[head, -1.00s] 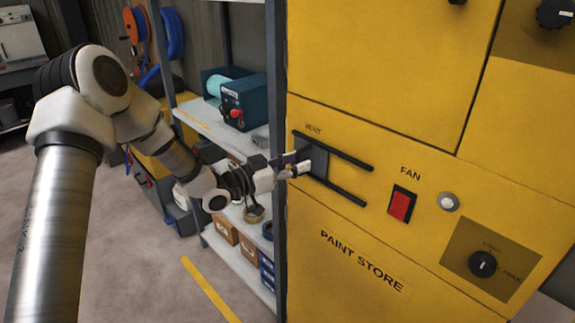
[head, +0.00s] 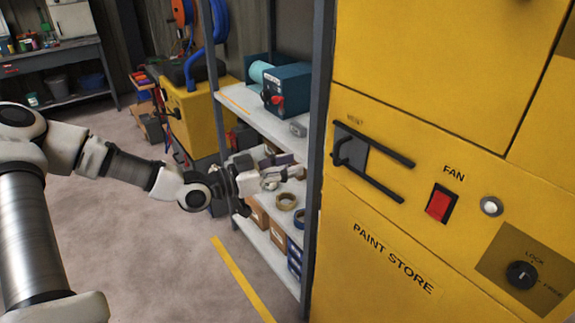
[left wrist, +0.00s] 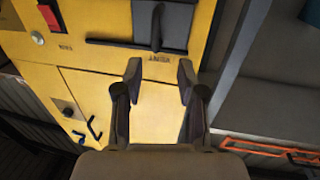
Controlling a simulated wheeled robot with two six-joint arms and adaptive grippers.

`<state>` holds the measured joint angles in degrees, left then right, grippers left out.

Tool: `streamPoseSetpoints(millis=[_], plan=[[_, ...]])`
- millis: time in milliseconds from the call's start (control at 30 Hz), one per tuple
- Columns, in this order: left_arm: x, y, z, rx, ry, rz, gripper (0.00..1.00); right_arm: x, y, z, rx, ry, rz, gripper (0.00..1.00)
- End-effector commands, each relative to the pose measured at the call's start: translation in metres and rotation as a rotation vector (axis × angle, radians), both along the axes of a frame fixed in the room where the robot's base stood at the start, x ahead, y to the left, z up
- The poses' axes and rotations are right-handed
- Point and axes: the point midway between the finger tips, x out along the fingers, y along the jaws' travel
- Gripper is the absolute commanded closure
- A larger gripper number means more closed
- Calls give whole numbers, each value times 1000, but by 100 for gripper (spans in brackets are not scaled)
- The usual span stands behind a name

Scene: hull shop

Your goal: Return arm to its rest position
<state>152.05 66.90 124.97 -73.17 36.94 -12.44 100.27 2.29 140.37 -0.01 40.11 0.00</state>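My left arm (head: 130,168) reaches in from the left. Its gripper (head: 288,168) is in front of the grey shelf rack, to the left of the yellow cabinet and apart from it. In the left wrist view the two dark fingers (left wrist: 159,72) are spread, with nothing between them. The dark vent slider (head: 352,153) is at the left end of its slot on the cabinet face. It also shows in the left wrist view (left wrist: 160,25), beyond the fingertips. My right gripper is in neither view.
The yellow paint store cabinet (head: 350,270) fills the right, with a red fan switch (head: 440,204) and a lock knob (head: 521,275). The shelf rack (head: 316,120) holds a teal machine (head: 288,90), tape rolls and boxes. Open floor (head: 140,250) lies left of a yellow line.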

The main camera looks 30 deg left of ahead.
Motion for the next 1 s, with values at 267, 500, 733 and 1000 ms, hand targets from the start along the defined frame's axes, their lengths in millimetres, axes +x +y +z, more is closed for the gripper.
streamPoseSetpoints(millis=[267,500,733,1000], plan=[[0,0,0,1,1,0,61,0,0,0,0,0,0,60],[-5,-8,-42,39,87,-23,61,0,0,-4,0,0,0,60],[-63,-84,-206,245,541,-203,61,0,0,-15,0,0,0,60],[-208,-136,-360,376,1192,-137,61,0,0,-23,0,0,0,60]])
